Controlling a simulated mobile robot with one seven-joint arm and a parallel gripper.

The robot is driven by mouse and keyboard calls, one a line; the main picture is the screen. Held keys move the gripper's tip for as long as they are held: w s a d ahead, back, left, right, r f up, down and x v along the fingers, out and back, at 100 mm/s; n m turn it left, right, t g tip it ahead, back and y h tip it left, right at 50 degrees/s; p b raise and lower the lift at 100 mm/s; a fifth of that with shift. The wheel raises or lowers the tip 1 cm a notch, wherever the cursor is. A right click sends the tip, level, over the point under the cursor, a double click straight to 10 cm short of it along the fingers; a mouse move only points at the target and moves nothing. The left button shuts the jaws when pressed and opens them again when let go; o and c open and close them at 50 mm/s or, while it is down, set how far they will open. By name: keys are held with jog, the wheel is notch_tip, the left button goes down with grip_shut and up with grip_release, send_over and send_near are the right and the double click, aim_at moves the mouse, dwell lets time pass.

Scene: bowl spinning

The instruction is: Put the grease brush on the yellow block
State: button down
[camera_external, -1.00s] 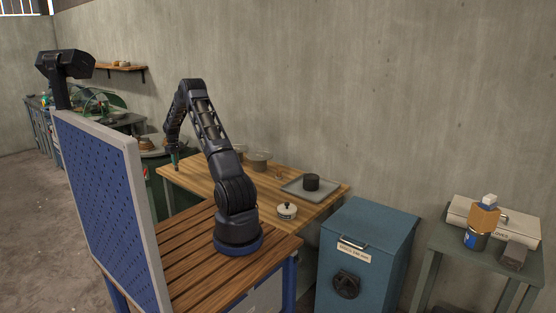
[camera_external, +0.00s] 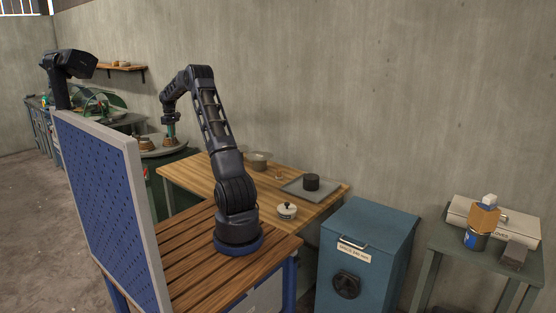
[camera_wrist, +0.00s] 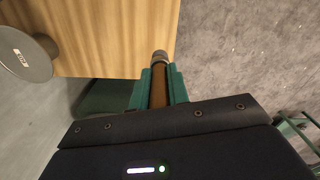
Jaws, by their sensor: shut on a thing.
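My gripper (camera_external: 171,140) is raised above the far left end of the wooden table (camera_external: 200,178). In the wrist view its green fingers (camera_wrist: 160,84) are shut on the grease brush (camera_wrist: 159,86), whose brown handle lies between them with a grey metal-like end beyond the tips. The brush's bristles cannot be made out. No clearly yellow block can be picked out.
A lidded pot (camera_external: 287,210), a grey tray (camera_external: 299,194) with a dark round piece, and a metal bowl (camera_external: 257,160) stand on the wooden table. A blue cabinet (camera_external: 345,285) stands to its right. A grey disc (camera_wrist: 22,58) shows in the wrist view.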

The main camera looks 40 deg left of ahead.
jog(key=w+d+r, duration=0.2)
jog(key=w+d, duration=0.1)
jog(key=d, duration=0.5)
jog(key=w+d+r, duration=0.2)
jog(key=w+d, duration=0.1)
jog(key=d, duration=0.4)
jog(key=w+d+r, duration=0.3)
jog(key=d, duration=0.5)
jog(key=s+d, duration=0.3)
jog(key=d, duration=2.4)
notch_tip(320, 180, down, 21)
jog(key=shift+r, duration=0.15)
jog(key=c, duration=1.7)
grip_release()
jog(key=shift+f, duration=0.2)
jog(key=shift+c, duration=0.2)
jog(key=o, duration=0.4)
jog(key=shift+r, duration=0.1)
